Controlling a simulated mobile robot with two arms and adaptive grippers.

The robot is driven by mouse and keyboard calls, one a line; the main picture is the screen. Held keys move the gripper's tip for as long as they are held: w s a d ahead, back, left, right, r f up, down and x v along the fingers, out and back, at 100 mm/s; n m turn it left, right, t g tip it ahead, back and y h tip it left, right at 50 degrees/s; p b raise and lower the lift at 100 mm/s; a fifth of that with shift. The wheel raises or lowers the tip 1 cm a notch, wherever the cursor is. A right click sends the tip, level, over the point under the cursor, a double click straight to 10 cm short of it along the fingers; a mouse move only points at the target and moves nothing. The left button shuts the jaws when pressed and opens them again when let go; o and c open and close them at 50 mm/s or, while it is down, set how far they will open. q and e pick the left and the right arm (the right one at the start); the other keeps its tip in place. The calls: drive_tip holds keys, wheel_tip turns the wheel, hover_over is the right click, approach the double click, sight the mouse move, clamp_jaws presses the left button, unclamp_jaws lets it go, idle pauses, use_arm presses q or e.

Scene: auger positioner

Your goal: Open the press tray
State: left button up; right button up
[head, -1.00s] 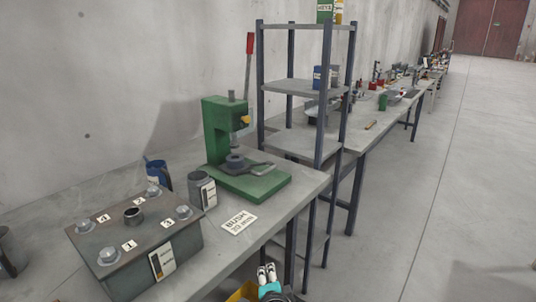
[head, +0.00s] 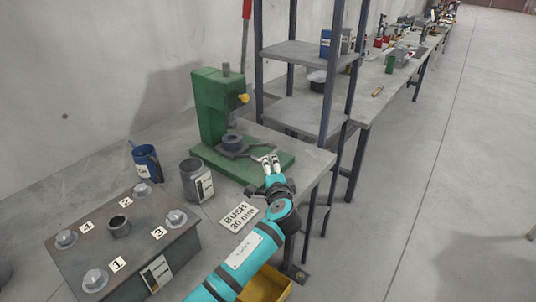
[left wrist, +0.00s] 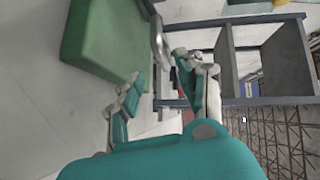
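The green press (head: 208,105) stands on the near bench with its red lever up. Its grey press tray (head: 233,143) sits on the green base under the ram, with a dark round piece on it and a loop handle pointing right. My left gripper (head: 268,160) is at the handle's outer end, partly covering it. My right gripper is not in view.
A steel shelf rack (head: 298,53) stands just right of the press. A grey mug (head: 192,182), a blue mug (head: 146,162) and a numbered bolt box (head: 165,246) are left and in front. A BUSH label (head: 239,217) lies flat beside my arm. A yellow bin (head: 266,285) is below.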

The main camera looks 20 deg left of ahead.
sight(269, 157)
use_arm(q)
drive_tip(key=x, duration=0.8)
drive_tip(key=shift+w+r, duration=0.1)
drive_tip(key=shift+w, duration=0.05)
clamp_jaws()
drive_tip(key=shift+d, duration=0.1)
